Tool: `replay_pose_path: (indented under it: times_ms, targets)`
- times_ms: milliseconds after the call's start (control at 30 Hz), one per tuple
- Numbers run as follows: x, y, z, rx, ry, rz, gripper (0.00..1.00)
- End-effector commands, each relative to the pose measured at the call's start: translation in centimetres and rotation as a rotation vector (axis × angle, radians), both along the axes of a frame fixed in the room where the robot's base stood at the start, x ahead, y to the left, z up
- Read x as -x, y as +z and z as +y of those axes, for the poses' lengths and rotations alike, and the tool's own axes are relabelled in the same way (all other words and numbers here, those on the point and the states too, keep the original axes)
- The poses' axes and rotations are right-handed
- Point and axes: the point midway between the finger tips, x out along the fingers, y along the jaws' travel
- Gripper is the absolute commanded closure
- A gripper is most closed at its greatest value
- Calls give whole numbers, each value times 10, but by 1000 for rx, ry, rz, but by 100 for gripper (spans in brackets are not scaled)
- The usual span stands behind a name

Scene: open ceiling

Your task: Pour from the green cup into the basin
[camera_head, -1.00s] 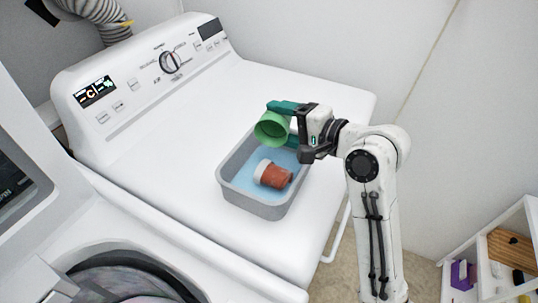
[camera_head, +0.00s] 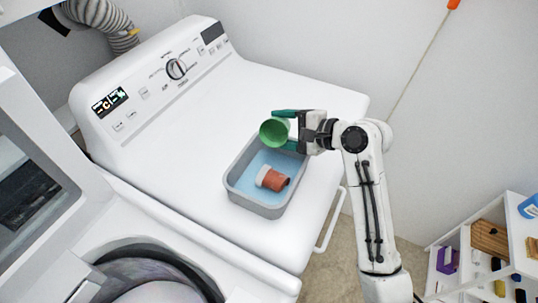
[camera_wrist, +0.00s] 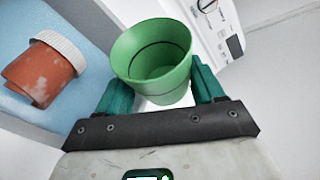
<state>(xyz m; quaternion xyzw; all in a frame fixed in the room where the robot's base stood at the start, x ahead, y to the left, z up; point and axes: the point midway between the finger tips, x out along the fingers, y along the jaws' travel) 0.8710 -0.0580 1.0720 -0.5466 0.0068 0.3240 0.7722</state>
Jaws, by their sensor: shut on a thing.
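The green cup (camera_head: 274,132) is held over the far end of the basin, tipped on its side with its mouth facing left toward the camera. My gripper (camera_head: 290,130) is shut on it, a teal finger on each side. In the wrist view, the cup (camera_wrist: 152,62) sits between the teal fingers of my gripper (camera_wrist: 160,88), and its inside looks empty. The grey basin (camera_head: 262,210) stands on the white machine top. Its floor is light blue. A terracotta and white cup-like object (camera_head: 273,179) lies on its side in it, also seen in the wrist view (camera_wrist: 42,75).
The white machine top (camera_head: 180,150) is clear left of the basin. A control panel (camera_head: 165,75) rises at the back. A shelf with small items (camera_head: 490,250) stands at lower right.

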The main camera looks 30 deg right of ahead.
Motion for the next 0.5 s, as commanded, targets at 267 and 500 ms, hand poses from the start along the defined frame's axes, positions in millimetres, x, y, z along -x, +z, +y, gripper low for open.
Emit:
replay_pose_path:
  times_ms: [267,500]
  targets:
    - [0,9,-1,-65,-2,70,66]
    - [-3,-1,-3,-232,-5,246,66]
